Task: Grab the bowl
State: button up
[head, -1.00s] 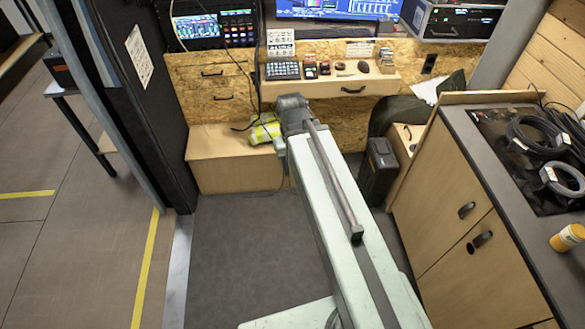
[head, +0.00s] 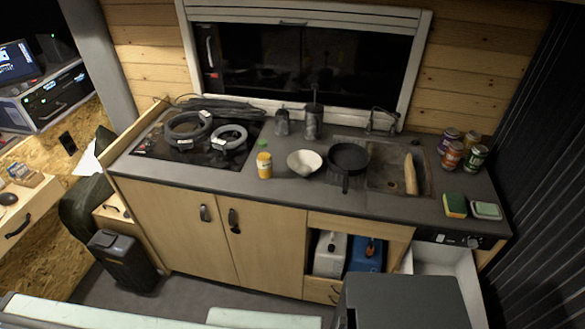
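A small whitish bowl (head: 304,161) sits on the dark counter (head: 225,184), near its middle. Something pale, perhaps a spoon or utensil, seems to lie in the bowl, but it is too small to tell. A yellow-labelled jar (head: 264,166) stands just left of the bowl. A black frying pan (head: 348,158) lies just right of it, handle toward the front. My gripper is not in view.
The sink (head: 388,176) is right of the pan, with cans (head: 452,156) and a sponge (head: 455,206) beyond. A dark grey box (head: 402,301) stands in front at lower right. A black bin (head: 122,259) stands at left.

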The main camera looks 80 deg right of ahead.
aim_at(305, 163)
jog(key=z, duration=1.9)
jog(key=k, duration=0.85)
jog(key=z, duration=0.85)
jog(key=i, duration=0.5)
